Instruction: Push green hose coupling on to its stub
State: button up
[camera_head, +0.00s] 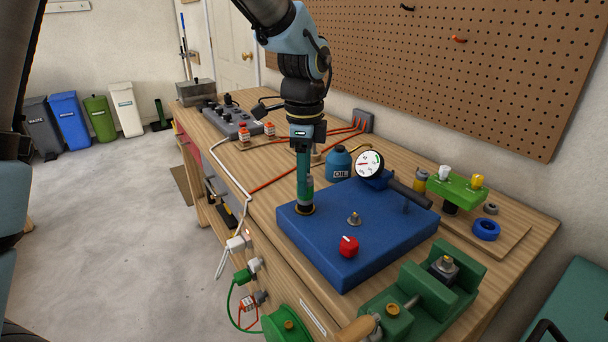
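My gripper (304,172) points straight down over the left corner of the blue panel block (318,243). Its teal fingers are seen nearly edge-on, as one narrow column. The green hose coupling (309,184) shows as a small green piece at the fingertips, partly covered by them. Right below it a dark brass-rimmed fitting (305,209) sits on the block, apparently its stub. I cannot tell whether the coupling is seated on it, or whether the fingers are closed on the coupling.
A blue oil bottle (339,163) stands behind. A green vise (427,295) is at the front right. Red hoses (285,175) cross the wooden bench to the left.

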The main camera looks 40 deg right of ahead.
jog(key=o, duration=0.4)
jog(key=shift+o, duration=0.2)
notch_tip(320, 180, up, 11)
jog(key=b, duration=0.1)
jog(key=shift+f, duration=0.1)
dwell(0.5)
jog(key=w+a+f+n, duration=0.4)
jog(key=w+a+n, duration=0.25)
jog(key=a, duration=0.45)
jog(key=w+a+f+n, duration=0.4)
jog(key=w+a+n, duration=0.25)
jog(key=a, duration=0.35)
jog(key=s+a+f+n, duration=0.2)
jog(key=a+n, duration=0.4)
jog(key=a, duration=0.4)
jog(key=s+a+f+n+t, duration=0.1)
jog(key=s+a+f+n, duration=0.1)
jog(key=a+f+n, duration=0.2)
jog(key=a+n, duration=0.3)
jog(key=a, duration=0.3)
jog(key=shift+t, duration=0.3)
